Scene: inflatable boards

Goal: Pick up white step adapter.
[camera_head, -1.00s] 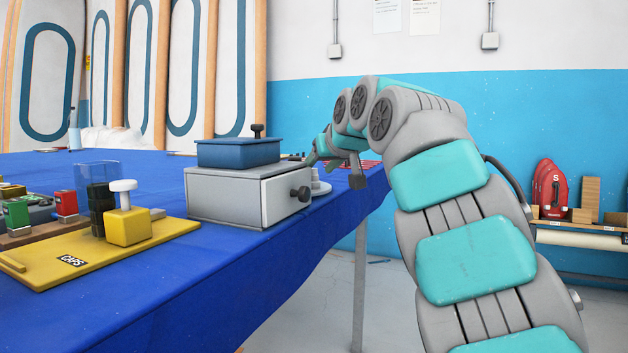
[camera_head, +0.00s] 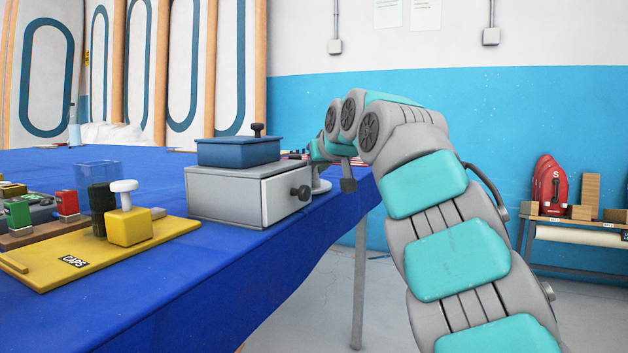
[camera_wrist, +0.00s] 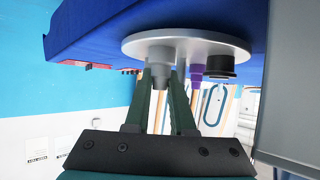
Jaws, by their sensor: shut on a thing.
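In the wrist view, the pale grey-white step adapter (camera_wrist: 158,52) stands on a round light-grey plate (camera_wrist: 225,46), which appears upside down below the blue table. My gripper (camera_wrist: 160,80) has its dark green fingers shut on the adapter's narrower end. The adapter still appears to touch the plate. A purple adapter (camera_wrist: 197,70) and a black one (camera_wrist: 221,66) are on the same plate to the right.
The grey drawer box (camera_head: 225,198) with a blue lidded box (camera_head: 238,151) on it stands close to the left of my gripper. A yellow CAPS board (camera_head: 60,268) lies at the front left. The blue table's (camera_head: 240,285) right edge runs near the plate.

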